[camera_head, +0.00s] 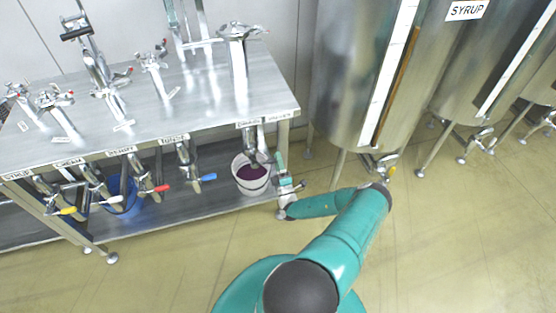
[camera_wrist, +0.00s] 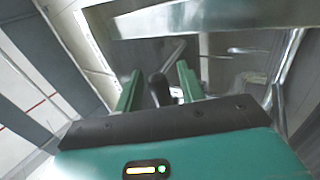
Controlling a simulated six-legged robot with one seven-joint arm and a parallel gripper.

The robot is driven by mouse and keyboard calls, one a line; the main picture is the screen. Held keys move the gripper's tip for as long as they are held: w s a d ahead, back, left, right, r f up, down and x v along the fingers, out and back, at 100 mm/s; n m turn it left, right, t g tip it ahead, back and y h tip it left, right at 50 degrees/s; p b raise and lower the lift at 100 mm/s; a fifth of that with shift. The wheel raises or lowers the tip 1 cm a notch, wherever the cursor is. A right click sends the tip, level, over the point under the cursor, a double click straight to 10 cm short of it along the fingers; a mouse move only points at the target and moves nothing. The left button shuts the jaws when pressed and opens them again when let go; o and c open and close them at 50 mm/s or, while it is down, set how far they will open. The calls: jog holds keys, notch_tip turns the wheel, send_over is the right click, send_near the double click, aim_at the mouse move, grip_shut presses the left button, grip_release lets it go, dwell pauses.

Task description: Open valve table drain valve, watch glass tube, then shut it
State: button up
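The drain valve (camera_head: 261,140) hangs under the right end of the steel valve table (camera_head: 215,108), below a small label. My gripper (camera_head: 281,160) is beside it at the table's right front corner. I cannot tell whether the handle is turned. A narrow upright tube (camera_head: 174,28) at the table's back looks like the glass tube; its level is not readable.
A white bucket (camera_head: 251,184) with dark purple liquid stands on the lower shelf below the drain valve. A blue bucket (camera_head: 122,192) and several coloured-handle valves are further left. The floor in front is clear.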

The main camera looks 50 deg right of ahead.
jog(key=shift+s+a, duration=0.1)
jog(key=v, duration=1.3)
jog(key=shift+s+a+f, duration=0.2)
jog(key=shift+s, duration=0.05)
jog(key=shift+w+r, duration=0.1)
